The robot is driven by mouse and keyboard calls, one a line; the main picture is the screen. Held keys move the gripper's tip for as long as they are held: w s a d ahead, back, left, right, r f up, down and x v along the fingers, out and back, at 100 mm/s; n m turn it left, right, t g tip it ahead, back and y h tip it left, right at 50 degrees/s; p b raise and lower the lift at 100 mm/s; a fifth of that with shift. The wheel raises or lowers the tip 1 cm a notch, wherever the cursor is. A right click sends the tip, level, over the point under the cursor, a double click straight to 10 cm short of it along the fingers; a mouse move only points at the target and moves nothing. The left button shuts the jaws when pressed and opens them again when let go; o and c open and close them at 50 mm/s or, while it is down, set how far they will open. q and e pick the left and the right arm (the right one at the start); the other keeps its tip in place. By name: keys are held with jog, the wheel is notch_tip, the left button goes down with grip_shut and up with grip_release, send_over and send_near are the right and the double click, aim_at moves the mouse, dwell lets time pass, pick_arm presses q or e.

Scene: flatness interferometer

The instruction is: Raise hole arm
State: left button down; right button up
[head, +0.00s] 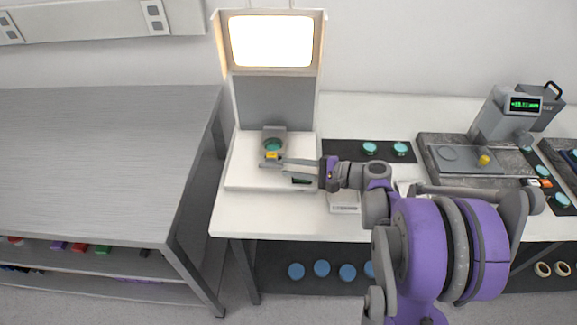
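The flatness interferometer (275,95) stands at the left end of the white table, with a brightly lit screen on top and a white base. On its base is a small grey holder (273,133) with a teal disc (274,145) in it and a yellow piece (272,155) at its front. I cannot make out which part is the hole arm. My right gripper (286,167) reaches in from the right over the base, its fingertips close to the yellow piece; contact and finger gap are unclear. My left gripper is out of view.
A black mat (340,150) with teal discs lies right of the interferometer. A grey gauge (507,115) with a green display stands on a granite plate (430,140) further right. A grey bench (100,150) is at left. Blue discs (321,268) lie on the lower shelf.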

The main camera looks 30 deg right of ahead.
jog(key=shift+w+a+f, duration=0.15)
jog(key=shift+w+a, duration=0.25)
jog(key=shift+w, duration=0.05)
grip_shut()
dwell(1.2)
